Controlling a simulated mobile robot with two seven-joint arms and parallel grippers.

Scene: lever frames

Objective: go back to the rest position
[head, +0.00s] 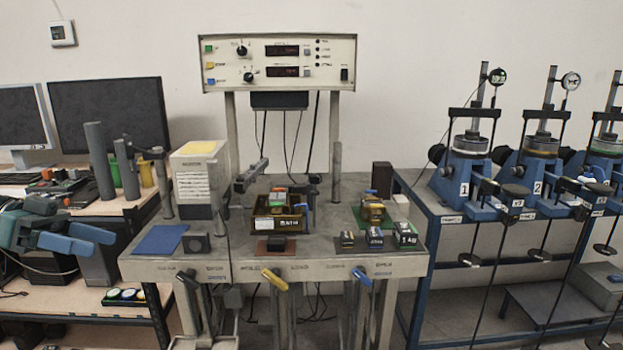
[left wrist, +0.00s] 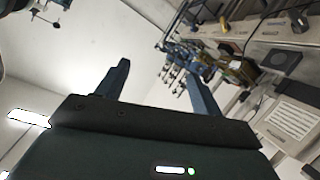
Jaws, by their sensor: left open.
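My left gripper (head: 100,244) is at the left edge of the head view, in front of the left bench. Its two blue fingers are apart with nothing between them. In the left wrist view the open fingers (left wrist: 160,70) point up toward a bare wall, with the workbench tilted at the right. The gripper is apart from the middle workbench (head: 330,262) and looks clear of it. My right gripper is in neither view.
The middle bench carries a control panel (head: 280,63), a blue mat (head: 160,239), weights (head: 375,238) and a yellow lever (head: 274,280). Monitors (head: 110,115) stand on the left bench. Blue test devices (head: 465,175) stand on the right. A grey post (head: 99,160) rises near my left gripper.

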